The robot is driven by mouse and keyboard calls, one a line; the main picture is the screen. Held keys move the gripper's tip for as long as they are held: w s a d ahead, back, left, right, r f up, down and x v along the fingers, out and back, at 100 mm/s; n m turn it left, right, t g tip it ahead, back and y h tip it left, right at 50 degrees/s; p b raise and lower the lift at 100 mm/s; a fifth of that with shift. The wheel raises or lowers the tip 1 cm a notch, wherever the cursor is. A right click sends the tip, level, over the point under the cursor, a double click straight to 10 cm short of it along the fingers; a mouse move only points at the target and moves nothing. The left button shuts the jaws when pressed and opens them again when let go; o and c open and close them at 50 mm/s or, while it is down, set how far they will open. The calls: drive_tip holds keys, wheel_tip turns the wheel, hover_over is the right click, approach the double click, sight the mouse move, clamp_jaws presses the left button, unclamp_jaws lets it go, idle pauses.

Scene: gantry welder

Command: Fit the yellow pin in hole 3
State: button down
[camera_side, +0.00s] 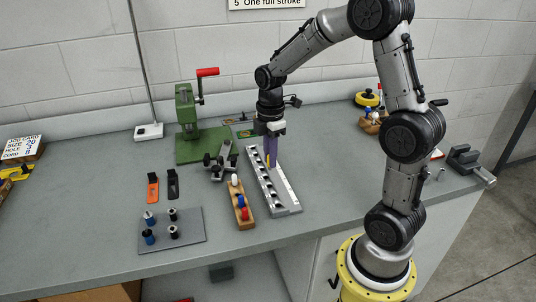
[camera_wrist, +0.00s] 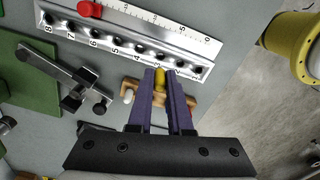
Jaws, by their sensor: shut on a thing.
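My gripper (camera_wrist: 163,82) has long purple fingers, shut on the yellow pin (camera_wrist: 160,80). In the side view my gripper (camera_side: 270,160) points down over the metal rail (camera_side: 285,195), with the yellow pin (camera_side: 268,160) between the fingers. In the wrist view the rail (camera_wrist: 190,45) has a row of numbered holes, 8 at left to 1 at right. The pin's end appears just below hole 3 (camera_wrist: 160,56) in that picture. I cannot tell its height above the rail or whether it touches. The fingers hide part of the wooden block behind.
A wooden block (camera_side: 246,217) with white, red and blue pins stands left of the rail. A green press (camera_side: 187,112) with a red handle, a dark clamp (camera_side: 213,168) and a grey plate (camera_side: 190,238) with several pegs are farther left. A red piece (camera_wrist: 88,9) sits on the rail.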

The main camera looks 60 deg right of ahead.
drive_tip(key=shift+f, duration=2.5)
drive_tip(key=shift+f, duration=1.2)
drive_tip(key=c, duration=0.8)
unclamp_jaws()
drive_tip(key=shift+o, duration=0.2)
